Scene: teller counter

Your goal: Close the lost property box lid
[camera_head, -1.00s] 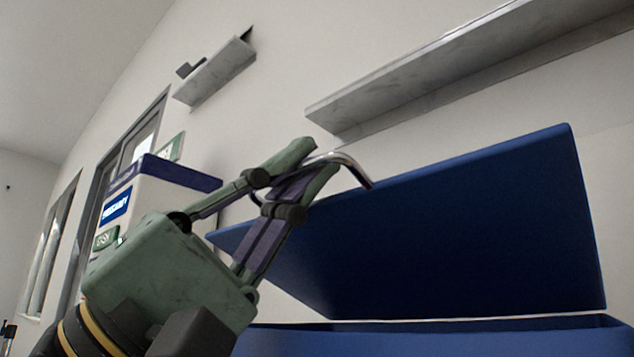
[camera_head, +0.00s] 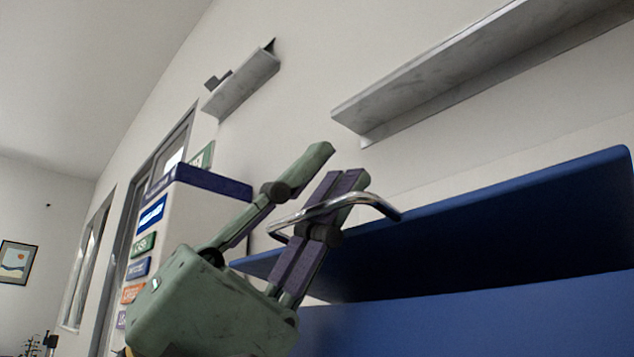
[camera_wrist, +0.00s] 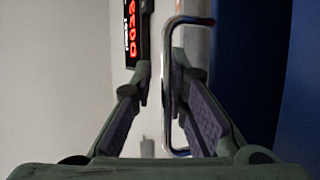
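The lost property box (camera_head: 480,322) is dark blue and fills the lower right of the head view. Its blue lid (camera_head: 470,240) is partly open, tilted over the box. A curved chrome handle (camera_head: 386,206) is on the lid's edge and also shows in the wrist view (camera_wrist: 168,75). My gripper (camera_head: 335,167) is at the handle with its fingers apart. In the wrist view, my gripper (camera_wrist: 161,67) has the long bar of the handle between its fingers, close to the right one. I cannot tell whether that finger touches it.
A grey wall shelf (camera_head: 470,75) is above the lid, and a smaller shelf (camera_head: 240,85) is further left. A white pillar with coloured signs (camera_head: 205,215) stands behind my gripper. A red lit display (camera_wrist: 135,40) shows in the wrist view.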

